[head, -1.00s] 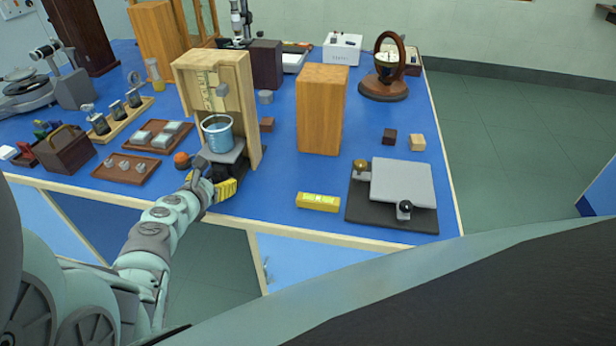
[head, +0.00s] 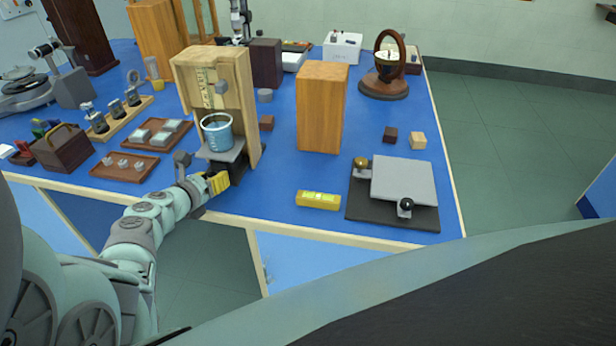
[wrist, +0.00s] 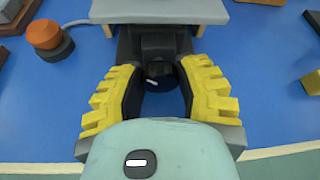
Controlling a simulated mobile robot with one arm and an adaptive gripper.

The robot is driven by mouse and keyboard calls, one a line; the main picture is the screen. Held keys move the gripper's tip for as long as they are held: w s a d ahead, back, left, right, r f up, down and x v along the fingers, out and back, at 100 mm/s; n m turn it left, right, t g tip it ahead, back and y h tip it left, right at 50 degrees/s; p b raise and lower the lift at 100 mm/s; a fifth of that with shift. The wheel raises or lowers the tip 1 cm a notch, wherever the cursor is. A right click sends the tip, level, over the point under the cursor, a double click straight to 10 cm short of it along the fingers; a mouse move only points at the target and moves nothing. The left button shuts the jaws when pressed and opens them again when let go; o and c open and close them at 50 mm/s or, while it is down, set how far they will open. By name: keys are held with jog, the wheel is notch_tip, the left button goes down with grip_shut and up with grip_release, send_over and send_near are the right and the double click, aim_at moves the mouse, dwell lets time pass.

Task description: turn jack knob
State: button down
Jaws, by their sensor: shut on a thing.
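The lab jack has a grey top plate (head: 232,155) and a dark body, and stands in front of a wooden stand. A blue beaker (head: 217,136) rests on the plate. The dark jack knob (wrist: 156,82), with a small white mark, faces me in the wrist view. My gripper (wrist: 157,72) has its yellow-backed fingers on either side of the knob and is shut on it. In the head view my gripper (head: 221,180) is low at the jack's front, and the knob is hidden there. The plate's front edge (wrist: 160,14) shows above the knob in the wrist view.
An orange round knob (wrist: 44,34) on a dark base is left of the jack. The wooden stand (head: 247,100) rises behind. A yellow level (head: 318,200) and a flat plate device (head: 402,182) lie to the right. The blue bench between jack and level is clear.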

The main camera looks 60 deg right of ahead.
jog(key=shift+n, duration=0.4)
jog(key=c, duration=0.6)
grip_release()
jog(key=shift+o, duration=0.2)
jog(key=shift+a, duration=0.5)
jog(key=v, duration=1.1)
jog(key=shift+r, duration=0.15)
jog(key=shift+w, duration=0.1)
